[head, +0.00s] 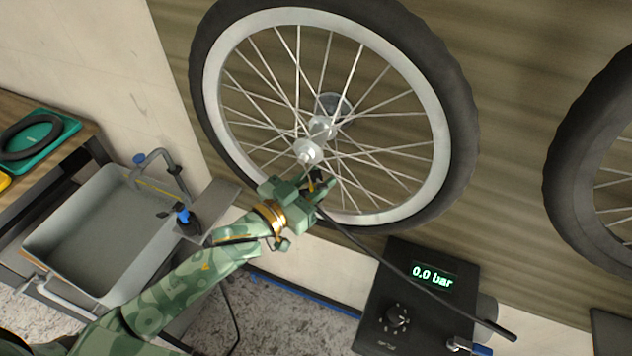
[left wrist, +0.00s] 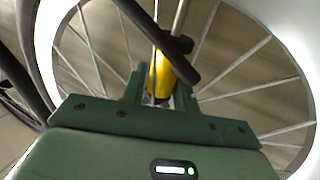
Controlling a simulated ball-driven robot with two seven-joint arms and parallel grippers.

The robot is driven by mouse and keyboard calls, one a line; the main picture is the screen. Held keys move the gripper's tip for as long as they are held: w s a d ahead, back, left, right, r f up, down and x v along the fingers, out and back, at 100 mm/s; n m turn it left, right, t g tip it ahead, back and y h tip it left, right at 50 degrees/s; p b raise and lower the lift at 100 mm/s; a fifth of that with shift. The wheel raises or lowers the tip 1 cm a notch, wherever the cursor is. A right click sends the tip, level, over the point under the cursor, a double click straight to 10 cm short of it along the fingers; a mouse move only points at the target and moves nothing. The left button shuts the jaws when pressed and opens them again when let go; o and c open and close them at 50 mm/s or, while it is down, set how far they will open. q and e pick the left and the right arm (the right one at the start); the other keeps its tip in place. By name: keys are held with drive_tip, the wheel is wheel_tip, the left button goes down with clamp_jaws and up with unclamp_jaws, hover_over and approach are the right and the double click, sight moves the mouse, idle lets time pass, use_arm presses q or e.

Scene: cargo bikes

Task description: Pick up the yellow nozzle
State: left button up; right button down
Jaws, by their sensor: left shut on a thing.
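The yellow nozzle (left wrist: 163,80) sits between the fingers of my left gripper (left wrist: 157,88) in the left wrist view, with black parts above it. In the head view, my left gripper (head: 318,184) is shut on the nozzle, in front of the lower spokes of the bicycle wheel (head: 452,110). Only a small bit of yellow shows there, and the fingers hide most of the nozzle. A black hose (head: 372,250) runs from the gripper down to the right, across the black pump box. I cannot tell whether the nozzle touches the wheel. My right gripper is not in view.
The black pump box (head: 378,310) has a display reading 0.0 bar. A grey sink (head: 60,215) with a tap stands at the left, beside a bench with a green tray (head: 70,128). Another wheel (head: 570,170) is at the right edge.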

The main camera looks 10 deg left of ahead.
sight(316, 173)
use_arm(q)
drive_tip(key=shift+r, duration=0.1)
wheel_tip(316, 173, up, 4)
drive_tip(key=shift+f+p, duration=0.1)
drive_tip(key=shift+p, duration=0.55)
drive_tip(key=p+v, duration=0.4)
drive_tip(key=v, duration=2.6)
drive_tip(key=shift+f, duration=0.35)
